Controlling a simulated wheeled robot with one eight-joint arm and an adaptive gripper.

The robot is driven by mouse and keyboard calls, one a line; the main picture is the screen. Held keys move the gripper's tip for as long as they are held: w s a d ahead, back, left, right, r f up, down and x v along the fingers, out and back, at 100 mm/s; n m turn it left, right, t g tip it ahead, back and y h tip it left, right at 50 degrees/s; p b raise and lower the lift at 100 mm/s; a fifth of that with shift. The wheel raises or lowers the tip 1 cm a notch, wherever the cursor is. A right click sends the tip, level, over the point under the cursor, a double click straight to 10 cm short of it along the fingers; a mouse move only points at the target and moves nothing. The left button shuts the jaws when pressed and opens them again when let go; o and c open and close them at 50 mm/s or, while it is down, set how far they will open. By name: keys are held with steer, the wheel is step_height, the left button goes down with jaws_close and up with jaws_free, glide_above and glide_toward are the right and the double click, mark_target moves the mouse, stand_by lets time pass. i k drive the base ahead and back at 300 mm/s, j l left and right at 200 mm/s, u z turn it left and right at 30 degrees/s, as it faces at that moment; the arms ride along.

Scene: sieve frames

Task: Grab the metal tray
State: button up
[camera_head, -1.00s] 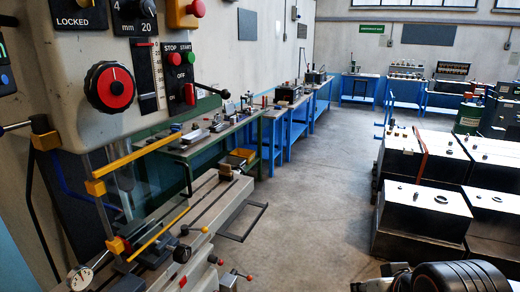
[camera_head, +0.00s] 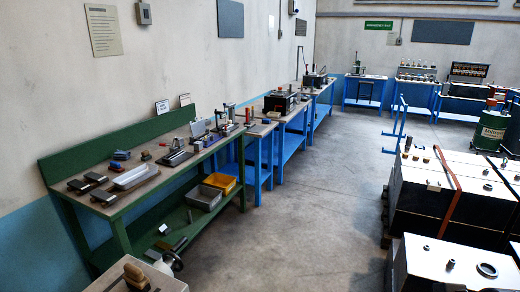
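A shallow, pale silvery tray-like piece (camera_head: 135,176) lies on top of the green workbench (camera_head: 60,195) at the left. It looks like the metal tray, though it is small at this distance. It lies among dark blocks and tools, with free bench surface around its near side. My gripper is not visible in the current view, so its distance from the tray and its opening cannot be seen.
A grey bin (camera_head: 202,198) and a yellow bin (camera_head: 218,182) sit on the bench's lower shelf. Blue benches (camera_head: 291,130) continue along the wall. Black machine blocks (camera_head: 440,200) stand at the right. The concrete floor (camera_head: 300,215) between is clear.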

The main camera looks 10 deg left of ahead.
mark_target(125, 182)
steer(key=i+j+u, duration=0.1)
steer(key=i+u, duration=0.2)
steer(key=i, duration=0.45)
steer(key=i+u, duration=0.3)
steer(key=i, duration=0.45)
steer(key=i+l+u, duration=0.25)
steer(key=i, duration=0.5)
steer(key=i+u, duration=0.45)
steer(key=i, duration=0.15)
steer(key=i+l+u, duration=0.25)
steer(key=i+u, duration=0.25)
steer(key=i+l+u, duration=0.95)
steer(key=i+l, duration=0.05)
steer(key=l, duration=0.05)
